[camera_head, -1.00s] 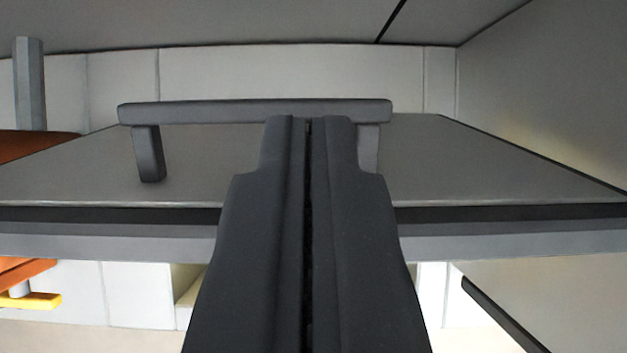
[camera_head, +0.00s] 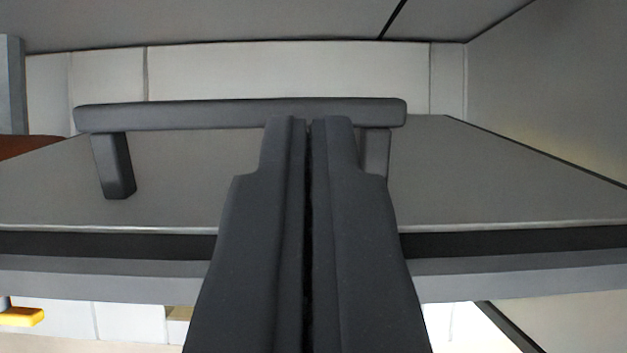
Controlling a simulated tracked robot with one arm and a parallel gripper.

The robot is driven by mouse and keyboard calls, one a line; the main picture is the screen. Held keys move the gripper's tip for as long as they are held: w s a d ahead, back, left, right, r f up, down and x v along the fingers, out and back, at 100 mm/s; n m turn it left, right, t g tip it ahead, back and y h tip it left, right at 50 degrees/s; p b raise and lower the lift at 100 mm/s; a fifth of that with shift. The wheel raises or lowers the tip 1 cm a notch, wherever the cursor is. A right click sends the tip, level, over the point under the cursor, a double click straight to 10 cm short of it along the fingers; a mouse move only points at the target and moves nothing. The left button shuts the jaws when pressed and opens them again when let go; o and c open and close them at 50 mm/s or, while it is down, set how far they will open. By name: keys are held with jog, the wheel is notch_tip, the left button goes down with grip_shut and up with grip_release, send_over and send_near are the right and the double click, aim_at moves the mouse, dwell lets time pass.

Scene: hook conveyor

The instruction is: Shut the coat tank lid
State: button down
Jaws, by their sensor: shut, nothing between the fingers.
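A flat grey panel with a dark bar handle, which looks like the coat tank lid (camera_head: 230,185), spans the view and lies about level. Its handle (camera_head: 180,115) runs left to right on two short posts. The left post is clear; the right post is partly hidden by my gripper. My gripper (camera_head: 308,122) is shut and empty, pointing forward over the lid's near edge. Its tips overlap the right part of the handle in the picture; I cannot tell whether they touch it. A dark band and a grey rail (camera_head: 500,282) run below the lid's near edge.
A pale panelled wall (camera_head: 290,70) stands behind, and a grey wall (camera_head: 560,90) closes the right side. A grey post (camera_head: 12,85) and a brown-orange surface (camera_head: 25,146) are at the far left. A yellow piece (camera_head: 22,317) shows below the rail.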

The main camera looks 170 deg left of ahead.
jog(key=shift+s+a+f, duration=0.15)
jog(key=shift+s+a, duration=0.1)
jog(key=shift+s, duration=0.5)
jog(key=shift+s+a+f+p, duration=0.15)
jog(key=shift+s+f+p, duration=0.05)
jog(key=shift+s+p, duration=0.2)
